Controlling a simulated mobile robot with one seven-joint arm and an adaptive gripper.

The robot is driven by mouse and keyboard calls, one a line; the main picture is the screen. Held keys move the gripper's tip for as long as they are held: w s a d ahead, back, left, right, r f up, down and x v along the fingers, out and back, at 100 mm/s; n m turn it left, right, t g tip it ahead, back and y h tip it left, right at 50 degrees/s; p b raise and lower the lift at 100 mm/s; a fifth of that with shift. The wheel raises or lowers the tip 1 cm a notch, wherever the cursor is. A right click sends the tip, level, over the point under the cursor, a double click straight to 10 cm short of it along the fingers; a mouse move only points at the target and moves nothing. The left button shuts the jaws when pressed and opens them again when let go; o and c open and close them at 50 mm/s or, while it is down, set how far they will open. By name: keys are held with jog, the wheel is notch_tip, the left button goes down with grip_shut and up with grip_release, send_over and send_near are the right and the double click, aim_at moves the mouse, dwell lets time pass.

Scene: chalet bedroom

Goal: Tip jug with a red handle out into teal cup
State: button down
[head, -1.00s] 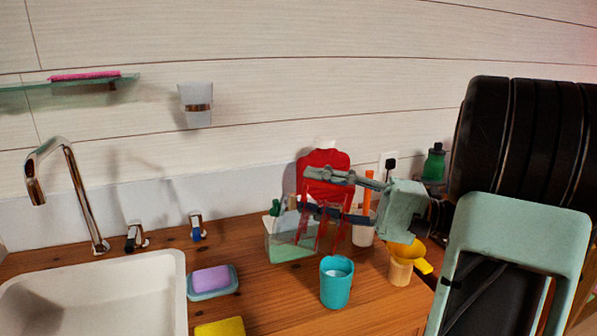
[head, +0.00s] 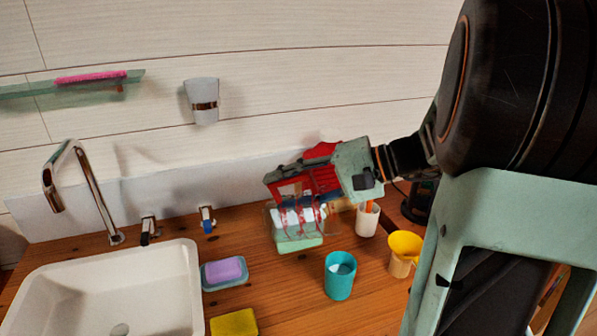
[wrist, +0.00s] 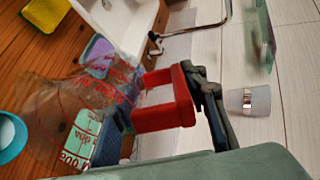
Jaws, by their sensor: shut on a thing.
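The clear jug with red markings (head: 301,217) is held by its red handle (head: 318,176), behind and left of the teal cup in the head view. The wrist view shows its see-through body (wrist: 75,105) left of the red handle (wrist: 165,100). My gripper (head: 285,181) is shut on that handle, with dark fingers beside it in the wrist view (wrist: 208,105). The teal cup (head: 339,284) stands upright on the wooden counter, with something pale inside; its rim shows at the wrist view's left edge (wrist: 18,140). I cannot tell what the jug contains.
A yellow cup-like vessel (head: 404,248) stands right of the teal cup. A white cup with an orange item (head: 367,220) is behind. A pale green box (head: 298,243) sits behind the jug. A soap dish (head: 223,282), yellow sponge (head: 234,323) and sink (head: 185,275) are left.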

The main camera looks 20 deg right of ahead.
aim_at(273, 208)
jog(key=a+h+p, duration=0.1)
jog(key=p, duration=0.1)
jog(key=w+g+h+p, duration=0.1)
jog(key=p, duration=0.2)
jog(key=a+f+g+h+p, duration=0.1)
jog(key=h+p, duration=0.1)
jog(key=p, duration=0.1)
jog(key=shift+w+a, duration=0.25)
jog(key=shift+a, duration=0.1)
jog(key=f+g+h+p, duration=0.1)
jog(key=p, duration=0.2)
jog(key=f+g+h+p, duration=0.1)
jog(key=h+p, duration=0.1)
jog(key=p, duration=0.2)
jog(key=d+f+g+h+p, duration=0.1)
jog(key=h+p, duration=0.1)
jog(key=p, duration=0.1)
jog(key=shift+s, duration=0.25)
jog(key=shift+d+f+g+h, duration=0.1)
jog(key=shift+f+g+h, duration=0.55)
jog(key=shift+h, duration=0.25)
jog(key=shift+s+d+f+h, duration=0.1)
jog(key=shift+d+f+h, duration=0.1)
jog(key=shift+h, duration=0.2)
jog(key=shift+a, duration=0.1)
